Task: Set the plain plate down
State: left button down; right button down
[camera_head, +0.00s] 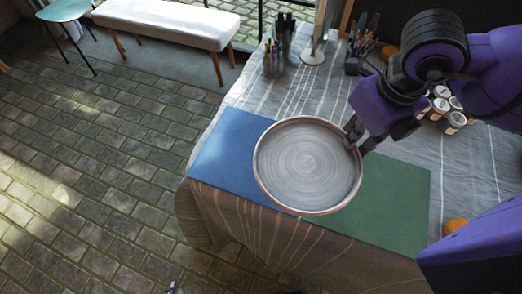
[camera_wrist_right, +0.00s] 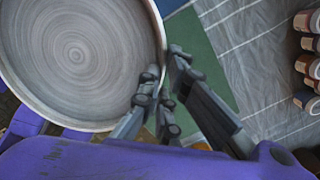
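The plain plate (camera_head: 308,166) is round and grey with a brown rim and a swirl in its middle. It is over the inner parts of the blue mat (camera_head: 226,152) and the green mat (camera_head: 398,204). Its height above them is hard to tell. My right gripper (camera_head: 355,139) has its fingers on either side of the plate's right rim. The right wrist view shows the same grip (camera_wrist_right: 163,82) with the plate (camera_wrist_right: 75,58) at upper left. A small dark tip at the bottom edge of the head view seems to be my left gripper (camera_head: 173,288); its fingers are mostly out of frame.
The mats lie on a cloth-covered table (camera_head: 440,165). Cups of pens (camera_head: 274,62) and brushes (camera_head: 358,48) stand at the back. Several paint jars (camera_head: 452,118) stand to the right. An orange round thing (camera_head: 455,226) is by the right front. A white bench (camera_head: 165,22) is behind left.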

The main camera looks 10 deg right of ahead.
aim_at(316, 118)
jog(key=w+a+f, duration=0.1)
jog(key=w+a, duration=0.1)
jog(key=w+a+f, duration=0.1)
jog(key=w, duration=0.2)
jog(key=w+a+f, duration=0.2)
jog(key=w, duration=0.1)
jog(key=shift+a, duration=0.3)
jog(key=f, duration=0.1)
jog(key=w+a+f, duration=0.1)
jog(key=w+f, duration=0.1)
jog(key=f, duration=0.1)
jog(key=shift+w+a, duration=0.15)
jog(key=shift+a, duration=0.15)
jog(key=shift+w+a+f, duration=0.3)
jog(key=shift+w+f, duration=0.2)
jog(key=shift+f, duration=0.15)
notch_tip(316, 118, down, 4)
jog(key=shift+w+a+r, duration=0.1)
jog(key=shift+w+r, duration=0.05)
jog(key=shift+r, duration=0.05)
jog(key=c, duration=2)
grip_release()
jog(key=r, duration=0.4)
jog(key=s+r, duration=0.1)
jog(key=r, duration=0.7)
jog(key=shift+s+d+p, duration=0.2)
jog(key=shift+d+p, duration=0.15)
